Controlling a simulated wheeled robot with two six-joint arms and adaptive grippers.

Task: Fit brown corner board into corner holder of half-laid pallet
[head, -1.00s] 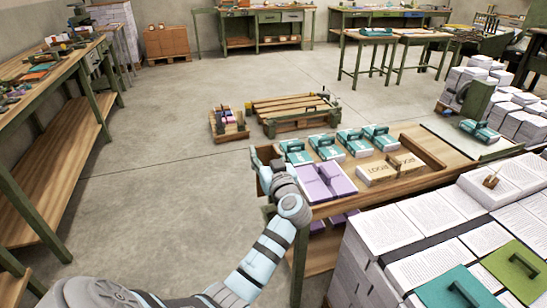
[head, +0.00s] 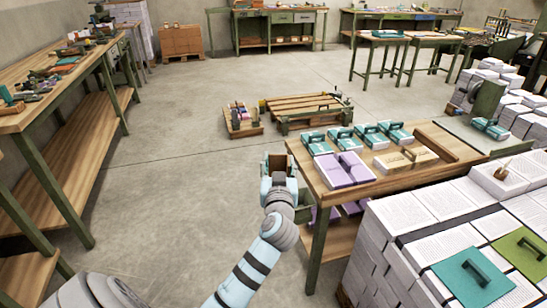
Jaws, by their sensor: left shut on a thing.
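My left gripper (head: 279,172) is in the middle of the head view, at the left end of the wooden table. It is shut on a brown piece, the brown corner board (head: 277,160), of which only a small part shows between the fingers. A low wooden pallet (head: 305,103) with bare slats lies on the floor beyond the gripper. Small dark and yellow fittings show at its corners, too small to make out as holders. The board is apart from this pallet. My right gripper is out of view.
The wooden table (head: 385,180) beside the gripper bears teal-topped bundles (head: 342,137) and a purple bundle (head: 345,170). A small crate (head: 241,121) stands left of the pallet. Tall paper stacks (head: 390,245) fill the lower right. The floor at left is open up to the long workbench (head: 75,80).

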